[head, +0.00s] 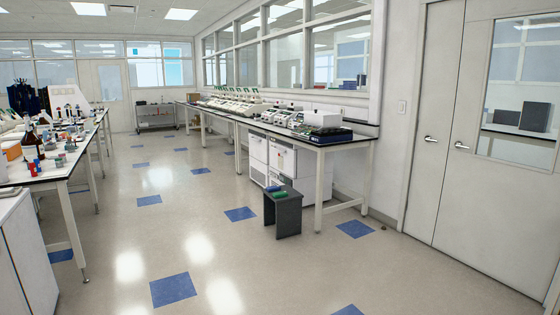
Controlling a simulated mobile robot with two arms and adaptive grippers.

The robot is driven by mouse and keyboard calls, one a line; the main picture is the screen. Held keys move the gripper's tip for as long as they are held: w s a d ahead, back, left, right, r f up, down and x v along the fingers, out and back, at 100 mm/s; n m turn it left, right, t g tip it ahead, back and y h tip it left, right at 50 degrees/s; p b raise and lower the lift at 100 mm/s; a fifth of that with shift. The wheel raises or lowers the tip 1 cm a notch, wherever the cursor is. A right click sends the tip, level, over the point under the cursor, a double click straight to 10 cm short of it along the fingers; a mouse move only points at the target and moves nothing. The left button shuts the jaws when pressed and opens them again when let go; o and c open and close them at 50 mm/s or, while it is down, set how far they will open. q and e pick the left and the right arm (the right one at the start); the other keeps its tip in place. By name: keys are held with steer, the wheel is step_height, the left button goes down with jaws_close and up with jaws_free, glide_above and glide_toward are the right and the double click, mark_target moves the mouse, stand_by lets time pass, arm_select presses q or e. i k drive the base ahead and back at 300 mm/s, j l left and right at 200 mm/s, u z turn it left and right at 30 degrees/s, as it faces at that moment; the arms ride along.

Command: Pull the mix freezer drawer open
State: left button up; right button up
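White under-bench cabinets, which look like freezers, stand beneath the right-hand bench. One front (258,157) is on the left and a second front (281,165) is beside it. Both look shut. No label can be read from here, so I cannot tell which one holds the mix freezer drawer. A dark grey stool (284,218) stands in front of the second unit and hides its lower part. Neither of my grippers is in view.
The right bench (318,144) carries thermal cyclers (235,104) and other instruments. Small blue and green items (276,190) lie on the stool. A cluttered bench (62,168) runs along the left. The floor aisle (185,215) between is clear. Closed doors (440,140) are at right.

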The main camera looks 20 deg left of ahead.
mark_target(282, 159)
steer(key=i+j+u, duration=0.55)
steer(key=i, duration=0.2)
steer(key=i+u, duration=0.5)
steer(key=i, duration=5.55)
steer(key=i+z, duration=0.3)
steer(key=i, duration=0.2)
steer(key=i+j+z, duration=0.2)
steer(key=i+z, duration=0.15)
steer(key=i+j+z, duration=0.3)
steer(key=i, duration=0.25)
steer(key=i+j+z, duration=0.3)
steer(key=i+j, duration=0.05)
steer(key=i, duration=0.05)
